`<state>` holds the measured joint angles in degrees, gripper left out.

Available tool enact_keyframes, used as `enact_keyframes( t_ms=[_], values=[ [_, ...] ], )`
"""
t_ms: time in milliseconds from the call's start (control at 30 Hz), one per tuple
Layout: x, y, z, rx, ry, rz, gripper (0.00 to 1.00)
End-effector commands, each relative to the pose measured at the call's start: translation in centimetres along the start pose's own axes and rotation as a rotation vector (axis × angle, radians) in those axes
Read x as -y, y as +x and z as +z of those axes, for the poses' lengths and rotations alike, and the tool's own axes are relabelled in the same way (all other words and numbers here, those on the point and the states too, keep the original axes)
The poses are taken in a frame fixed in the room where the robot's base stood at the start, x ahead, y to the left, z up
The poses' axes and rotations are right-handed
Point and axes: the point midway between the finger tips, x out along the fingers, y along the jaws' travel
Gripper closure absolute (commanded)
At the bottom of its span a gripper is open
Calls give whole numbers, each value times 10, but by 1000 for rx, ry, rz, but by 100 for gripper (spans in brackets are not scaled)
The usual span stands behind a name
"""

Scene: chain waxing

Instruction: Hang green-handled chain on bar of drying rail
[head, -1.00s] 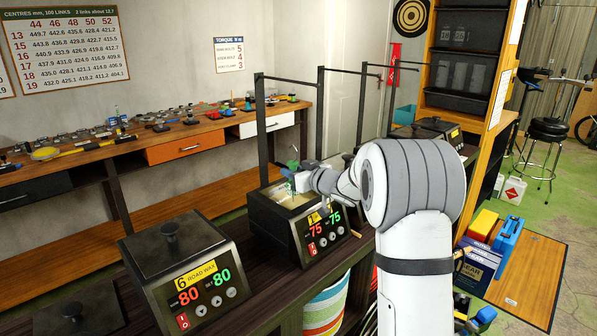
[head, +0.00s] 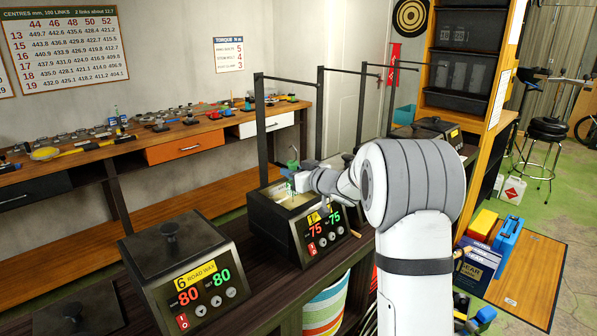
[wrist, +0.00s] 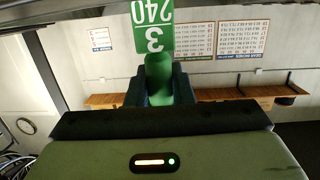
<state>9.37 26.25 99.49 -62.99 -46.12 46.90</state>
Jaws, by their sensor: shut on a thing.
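The green handle (wrist: 158,78) is between the jaws of my gripper (wrist: 160,95) in the wrist view, with a green tag marked 3 and 240 (wrist: 153,30) beyond it. In the head view my gripper (head: 300,178) is small, just above the open wax pot reading 75 (head: 290,225), and a bit of green handle (head: 294,164) shows there. I cannot make out the chain; the pot's rim and my arm hide that area. The drying rail (head: 320,105) has dark posts with bars at the top, standing behind the pot.
A lidded pot reading 80 (head: 185,270) stands left on the dark bench (head: 285,305). Another lidded pot (head: 425,130) is at the far right end. The rail posts rise close behind the pots. A wooden workbench (head: 160,140) with tools runs along the wall.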

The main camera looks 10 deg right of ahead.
Motion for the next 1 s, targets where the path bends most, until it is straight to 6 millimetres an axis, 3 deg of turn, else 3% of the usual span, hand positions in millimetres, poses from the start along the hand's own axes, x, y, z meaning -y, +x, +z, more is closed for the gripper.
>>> enact_keyframes(
  t_ms=[267,833,1000],
  values=[
    [0,0,-4,-2,-1,0,100],
    [0,-8,-57,-1,0,0,100],
    [0,-9,-62,-1,0,0,100]
  ],
)
